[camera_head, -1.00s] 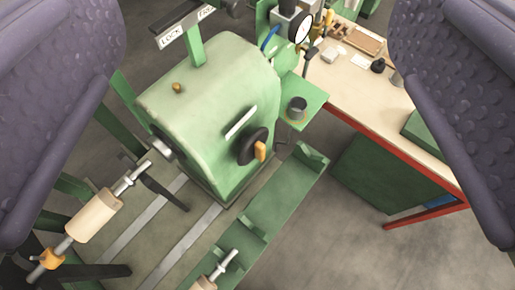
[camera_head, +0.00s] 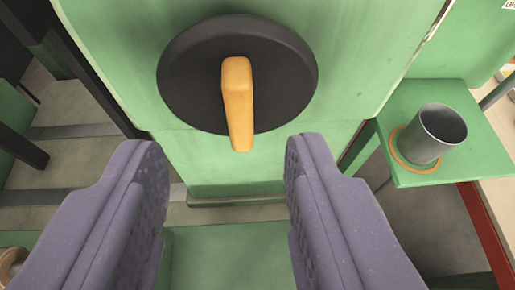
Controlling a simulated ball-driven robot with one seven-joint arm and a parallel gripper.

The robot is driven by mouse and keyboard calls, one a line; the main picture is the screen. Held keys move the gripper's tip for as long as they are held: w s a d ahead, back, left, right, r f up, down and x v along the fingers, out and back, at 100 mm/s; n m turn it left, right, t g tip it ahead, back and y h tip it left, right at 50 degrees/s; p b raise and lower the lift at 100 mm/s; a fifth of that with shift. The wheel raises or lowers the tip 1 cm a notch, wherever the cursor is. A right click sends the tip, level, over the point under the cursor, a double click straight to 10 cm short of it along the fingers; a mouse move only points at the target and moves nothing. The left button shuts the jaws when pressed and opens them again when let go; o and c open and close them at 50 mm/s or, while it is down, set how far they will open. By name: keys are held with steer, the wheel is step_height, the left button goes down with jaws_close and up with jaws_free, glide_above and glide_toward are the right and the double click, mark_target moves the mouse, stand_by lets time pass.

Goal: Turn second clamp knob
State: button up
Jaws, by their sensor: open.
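An orange knob handle (camera_head: 237,100) sits on a round black disc (camera_head: 187,78) on the front of the green machine (camera_head: 115,45). The handle points almost straight down, its lower end slightly right. My gripper (camera_head: 228,160) is open, with one purple finger at lower left and one at lower right. The handle lies between the two fingers in the picture, just beyond their tips. The fingers appear apart from the handle, and nothing is between them. I cannot tell from the view whether this is the first or second clamp knob.
A green shelf (camera_head: 450,100) at the right holds a grey metal cup (camera_head: 441,133) inside an orange ring. A green surface (camera_head: 225,255) lies below the fingers. Grey rails (camera_head: 75,131) and dark bars are at the left. A red table edge (camera_head: 485,235) is at the far right.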

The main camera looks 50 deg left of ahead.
mark_target(239, 99)
steer(key=b+x, duration=0.1)
steer(key=x, duration=0.6)
steer(key=shift+w+f+b, duration=0.3)
steer(key=shift+w+f, duration=0.05)
steer(key=shift+w, duration=0.05)
jaws_close()
